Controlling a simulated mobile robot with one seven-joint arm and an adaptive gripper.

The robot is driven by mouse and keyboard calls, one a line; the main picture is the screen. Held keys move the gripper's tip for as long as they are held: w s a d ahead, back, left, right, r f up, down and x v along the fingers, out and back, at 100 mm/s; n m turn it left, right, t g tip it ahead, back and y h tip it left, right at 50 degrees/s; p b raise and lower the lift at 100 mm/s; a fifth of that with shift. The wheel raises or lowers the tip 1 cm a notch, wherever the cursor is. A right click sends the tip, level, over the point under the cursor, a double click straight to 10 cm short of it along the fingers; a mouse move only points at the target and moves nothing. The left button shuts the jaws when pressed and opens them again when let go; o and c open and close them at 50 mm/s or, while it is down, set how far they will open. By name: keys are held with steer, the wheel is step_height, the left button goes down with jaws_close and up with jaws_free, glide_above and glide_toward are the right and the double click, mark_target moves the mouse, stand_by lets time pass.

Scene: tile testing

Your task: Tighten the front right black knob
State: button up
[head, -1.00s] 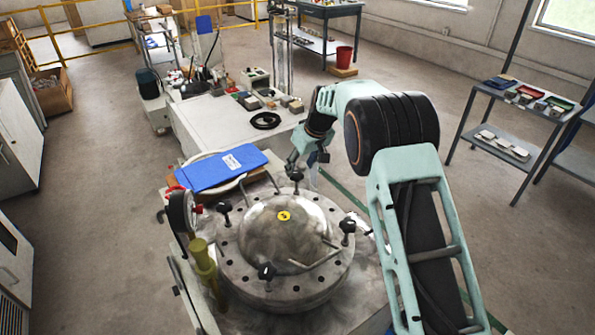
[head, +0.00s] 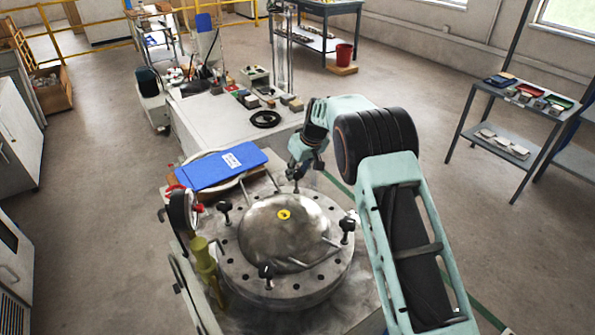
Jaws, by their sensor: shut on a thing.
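A round metal vessel with a domed lid (head: 262,235) and a flange of bolt holes stands on the bench in front of me. Black knobs stand around its flange: a left knob (head: 225,208), a near knob (head: 266,271) and a right knob (head: 347,226). A far black knob sits at the back of the flange, its top mostly hidden by my gripper (head: 297,173). My gripper points down over this far knob, with its fingers shut on it. The fingertips are small in the picture.
A blue binder (head: 222,170) lies behind the vessel at the left. A pressure gauge (head: 184,215) and a yellow-green fitting (head: 203,257) stand at its left edge. A white bench (head: 215,135) is behind. Open floor lies at the right.

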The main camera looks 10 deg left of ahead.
steer(key=shift+c, duration=1)
steer(key=shift+m, duration=0.3)
steer(key=m+h+b, duration=0.1)
steer(key=m, duration=0.1)
steer(key=shift+s+a+m+t, duration=0.1)
steer(key=shift+a+m+t, duration=0.05)
steer(key=shift+m+t, duration=0.25)
steer(key=m, duration=0.2)
steer(key=m+h, duration=0.1)
steer(key=m, duration=0.1)
steer(key=shift+a+t+h, duration=0.1)
steer(key=shift+t+h, duration=0.2)
steer(key=shift+t, duration=0.1)
steer(key=m+h, duration=0.2)
steer(key=m, duration=0.3)
steer(key=shift+a, duration=0.1)
steer(key=shift+m+g+h+p, duration=0.4)
steer(key=shift+m+h+p, duration=0.25)
steer(key=shift+m, duration=1.45)
